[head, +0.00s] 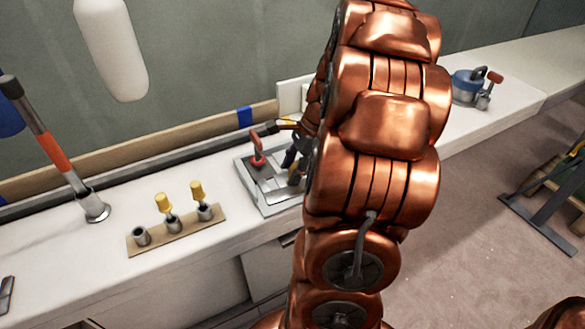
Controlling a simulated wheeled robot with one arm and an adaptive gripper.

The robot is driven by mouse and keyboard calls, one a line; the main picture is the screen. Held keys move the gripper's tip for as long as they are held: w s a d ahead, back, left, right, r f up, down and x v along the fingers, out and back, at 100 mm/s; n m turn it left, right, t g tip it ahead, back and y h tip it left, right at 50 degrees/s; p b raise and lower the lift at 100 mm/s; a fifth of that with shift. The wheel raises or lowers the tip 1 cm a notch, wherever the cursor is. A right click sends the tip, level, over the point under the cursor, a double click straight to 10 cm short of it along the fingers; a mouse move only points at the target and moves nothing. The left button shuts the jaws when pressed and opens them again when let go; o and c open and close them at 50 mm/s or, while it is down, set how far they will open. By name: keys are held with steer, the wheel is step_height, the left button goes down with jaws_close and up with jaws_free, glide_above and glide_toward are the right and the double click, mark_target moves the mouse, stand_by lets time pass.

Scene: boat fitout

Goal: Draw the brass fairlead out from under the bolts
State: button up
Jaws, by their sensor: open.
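A shallow grey metal tray or plate (270,208) lies on the white counter, left of my arm. A red-handled part (257,150) stands up on it. My gripper (291,163) shows only in part as dark fingers over the right side of the tray, beside my copper arm. It is open, and I see nothing held in it. I cannot make out the brass fairlead or the bolts; the right part of the tray is hidden behind my arm and gripper.
A tan board (178,232) with several short metal sockets, two with yellow-topped pieces, lies left of the tray. An orange-banded rod (55,150) stands in a metal holder. A white fender (112,50) hangs above. A blue pot-like item (466,88) sits right of my arm.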

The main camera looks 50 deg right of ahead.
steer(key=v, duration=1.2)
steer(key=shift+s, duration=0.1)
steer(key=s+a+f+n+g, duration=0.1)
steer(key=a+f+n+g, duration=0.2)
steer(key=a+n, duration=1.2)
steer(key=s+a+f+n+g+h, duration=0.2)
steer(key=s+a+f+n+h, duration=0.25)
steer(key=s+a+n, duration=0.7)
step_height(320, 180, up, 17)
steer(key=s+a+m+t+p, duration=0.1)
steer(key=a+m+p, duration=0.1)
steer(key=p, duration=1.5)
steer(key=shift+s+a+r+y, duration=0.2)
steer(key=shift+a+y, duration=0.15)
steer(key=shift+a, duration=0.05)
